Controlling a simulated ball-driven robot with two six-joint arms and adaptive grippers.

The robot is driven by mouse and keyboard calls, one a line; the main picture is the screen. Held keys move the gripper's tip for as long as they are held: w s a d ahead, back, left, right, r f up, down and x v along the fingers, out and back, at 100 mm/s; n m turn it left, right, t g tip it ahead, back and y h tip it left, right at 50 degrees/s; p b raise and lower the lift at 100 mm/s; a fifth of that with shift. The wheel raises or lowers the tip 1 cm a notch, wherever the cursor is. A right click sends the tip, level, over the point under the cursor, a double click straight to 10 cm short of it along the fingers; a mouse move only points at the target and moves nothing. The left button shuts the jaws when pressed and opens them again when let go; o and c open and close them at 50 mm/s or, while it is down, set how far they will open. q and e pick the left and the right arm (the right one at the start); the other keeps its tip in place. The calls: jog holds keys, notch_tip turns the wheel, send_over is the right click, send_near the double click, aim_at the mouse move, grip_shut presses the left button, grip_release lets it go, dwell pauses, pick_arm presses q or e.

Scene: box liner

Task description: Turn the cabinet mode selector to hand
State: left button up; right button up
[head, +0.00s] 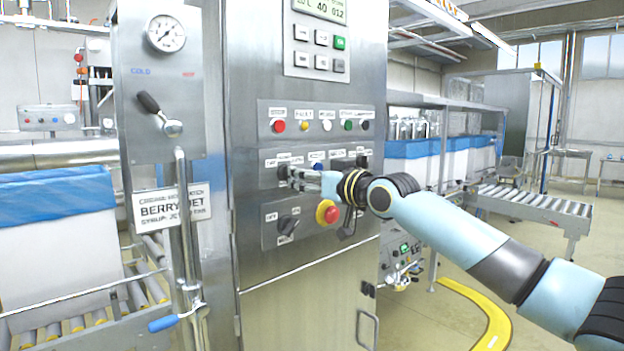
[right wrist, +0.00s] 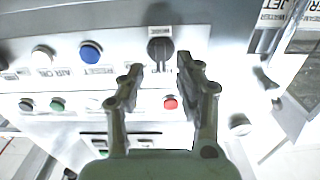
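The steel cabinet front (head: 310,275) carries two selector knobs. One black knob (head: 283,172) is at the left end of the middle row. In the right wrist view this knob (right wrist: 160,47) shows between and just beyond the fingertips, its bar roughly upright in that picture. My right gripper (head: 294,178) is open and empty, with one finger on each side of this knob (right wrist: 159,66); contact cannot be told. The other knob (head: 287,225) sits on the lower panel, left of the emergency stop. The labels are too small to read surely. My left gripper is out of view.
A red emergency stop (head: 327,212) on yellow sits below my right gripper. A blue button (head: 318,163) is right of the knob, and a row of coloured buttons with a red one (head: 278,126) is above. A lever (head: 160,115) stands out on the left.

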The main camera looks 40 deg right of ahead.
jog(key=shift+s+d, duration=0.1)
jog(key=shift+s, duration=1.9)
